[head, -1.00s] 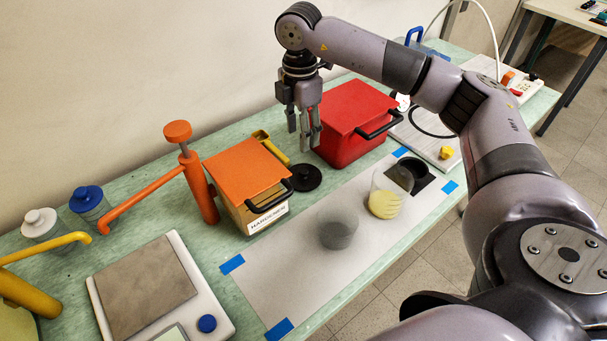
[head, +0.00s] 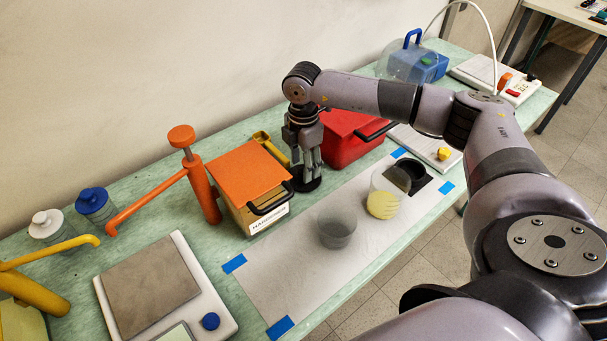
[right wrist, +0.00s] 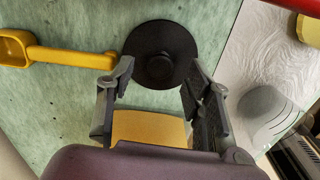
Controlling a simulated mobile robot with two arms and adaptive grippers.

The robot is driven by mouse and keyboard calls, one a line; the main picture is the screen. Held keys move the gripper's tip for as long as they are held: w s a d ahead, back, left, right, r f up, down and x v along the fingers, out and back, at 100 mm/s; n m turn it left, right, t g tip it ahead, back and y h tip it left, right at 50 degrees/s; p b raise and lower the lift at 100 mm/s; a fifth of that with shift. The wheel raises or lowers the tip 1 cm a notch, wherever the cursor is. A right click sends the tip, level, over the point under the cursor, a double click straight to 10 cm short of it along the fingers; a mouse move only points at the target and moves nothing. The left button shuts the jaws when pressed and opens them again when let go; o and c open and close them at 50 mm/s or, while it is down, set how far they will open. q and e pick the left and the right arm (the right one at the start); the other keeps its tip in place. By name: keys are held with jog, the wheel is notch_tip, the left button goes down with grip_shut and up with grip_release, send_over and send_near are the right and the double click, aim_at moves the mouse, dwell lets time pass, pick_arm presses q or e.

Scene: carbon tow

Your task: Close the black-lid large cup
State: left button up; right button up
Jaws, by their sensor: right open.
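A round black lid (head: 309,184) with a central knob lies on the green bench between the orange-topped box and the red box. In the right wrist view the lid (right wrist: 178,42) shows almost whole. My right gripper (head: 306,170) is open, pointing down just over the lid, partly hiding it in the head view. In the right wrist view its fingertips (right wrist: 158,68) are on either side of the knob; I cannot tell whether they touch it. Two clear open cups stand on the white sheet: one with grey contents (head: 337,231), one with yellow contents (head: 382,205). My left gripper is not in view.
The orange-topped box (head: 245,176) and red box (head: 345,142) flank the lid closely. A yellow scoop (right wrist: 70,55) lies beside it. The sheet's front left area is clear.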

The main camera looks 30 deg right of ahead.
jog(key=shift+f, duration=1.2)
jog(key=shift+c, duration=0.2)
jog(key=c, duration=0.8)
jog(key=shift+o, duration=0.2)
